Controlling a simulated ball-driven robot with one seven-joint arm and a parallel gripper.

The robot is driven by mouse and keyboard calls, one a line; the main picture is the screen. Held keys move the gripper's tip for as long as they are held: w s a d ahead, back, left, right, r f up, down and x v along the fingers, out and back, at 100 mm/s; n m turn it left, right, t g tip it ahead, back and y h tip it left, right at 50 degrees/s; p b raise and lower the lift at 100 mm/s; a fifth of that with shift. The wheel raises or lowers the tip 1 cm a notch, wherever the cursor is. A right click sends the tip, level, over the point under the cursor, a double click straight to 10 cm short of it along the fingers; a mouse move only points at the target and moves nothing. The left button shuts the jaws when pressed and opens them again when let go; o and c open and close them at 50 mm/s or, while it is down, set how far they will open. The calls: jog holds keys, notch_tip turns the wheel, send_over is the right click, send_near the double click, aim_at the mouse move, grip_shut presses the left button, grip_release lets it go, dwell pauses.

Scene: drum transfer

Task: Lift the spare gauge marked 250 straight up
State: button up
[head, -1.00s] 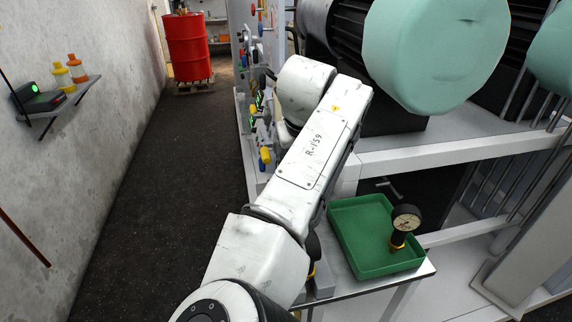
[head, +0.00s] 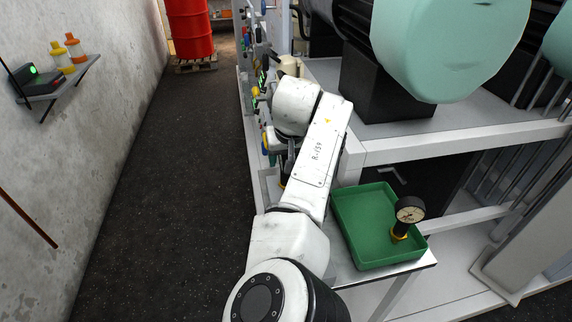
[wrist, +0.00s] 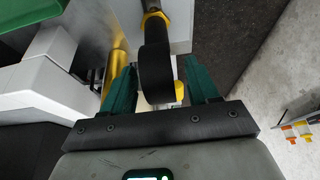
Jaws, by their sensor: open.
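A gauge with a black round head (wrist: 155,80), a black stem and a yellow collar (wrist: 153,18) shows edge-on in the wrist view. Its dial face and marking are hidden there. My gripper (wrist: 159,68) is open, with one green finger on each side of the gauge head; I cannot tell whether either finger touches it. In the head view my arm hides most of the gripper and this gauge.
The tray sits on a metal table (head: 416,262) beside a white machine frame (head: 450,143). A panel with valves and green displays stands beyond my arm. A red drum (head: 188,38) stands on a pallet at the back. The dark floor aisle (head: 150,170) is clear.

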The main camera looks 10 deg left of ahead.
jog(key=shift+x, duration=0.9)
jog(key=shift+r, duration=0.15)
grip_shut()
